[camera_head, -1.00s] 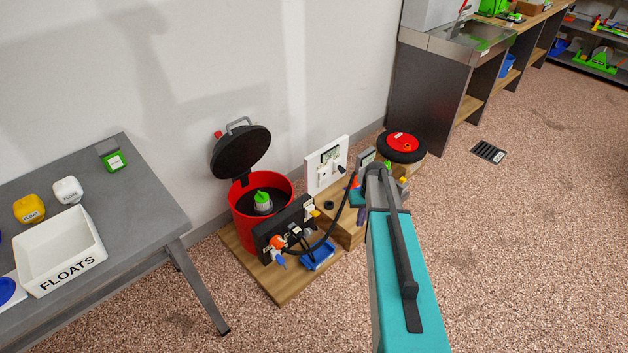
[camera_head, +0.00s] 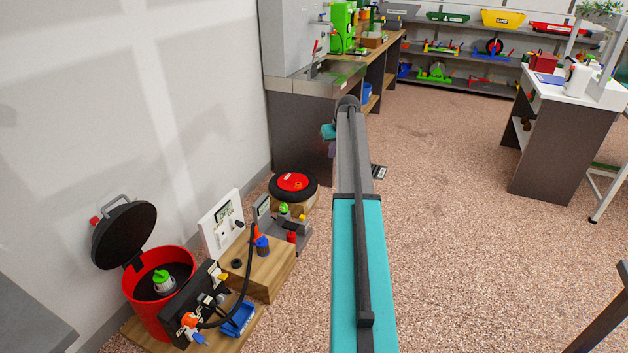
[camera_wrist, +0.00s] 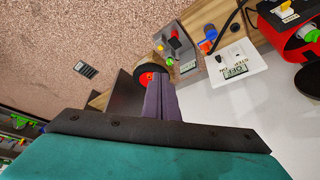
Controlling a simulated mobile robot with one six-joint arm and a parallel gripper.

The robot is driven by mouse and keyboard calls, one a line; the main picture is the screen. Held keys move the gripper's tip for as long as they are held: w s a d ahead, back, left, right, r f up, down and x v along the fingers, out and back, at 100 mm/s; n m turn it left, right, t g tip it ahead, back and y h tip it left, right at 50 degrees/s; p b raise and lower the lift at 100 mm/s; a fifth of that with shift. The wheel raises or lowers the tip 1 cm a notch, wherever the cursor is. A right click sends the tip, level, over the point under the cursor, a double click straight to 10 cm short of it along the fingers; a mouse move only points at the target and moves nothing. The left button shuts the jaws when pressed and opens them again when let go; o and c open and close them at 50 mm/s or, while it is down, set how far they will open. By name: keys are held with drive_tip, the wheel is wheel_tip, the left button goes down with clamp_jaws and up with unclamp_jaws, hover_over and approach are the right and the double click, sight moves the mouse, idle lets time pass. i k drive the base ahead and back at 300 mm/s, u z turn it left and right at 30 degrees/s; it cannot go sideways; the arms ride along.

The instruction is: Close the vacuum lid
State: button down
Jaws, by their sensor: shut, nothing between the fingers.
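The vacuum is a red pot (camera_head: 137,304) with a round black lid (camera_head: 125,234) standing open. The lid tilts up at the back-left rim and has a grey handle (camera_head: 118,202) and a red knob. A green-capped grey item (camera_head: 163,282) is inside the pot. My gripper (camera_head: 332,149) is small and partly hidden by my arm in the head view, well right of the lid and apart from it. In the wrist view its purple fingers (camera_wrist: 163,97) are shut and empty.
A black panel (camera_head: 190,301) with fittings and a hose stands before the pot. A white gauge board (camera_head: 221,224) and a red-and-black wheel (camera_head: 293,186) are to its right. A sink cabinet (camera_head: 300,120) stands behind. A grey table corner (camera_head: 30,315) is at lower left.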

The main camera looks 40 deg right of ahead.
sight(123, 230)
drive_tip(key=u, duration=0.1)
drive_tip(key=i, duration=0.6)
drive_tip(key=u, duration=1.45)
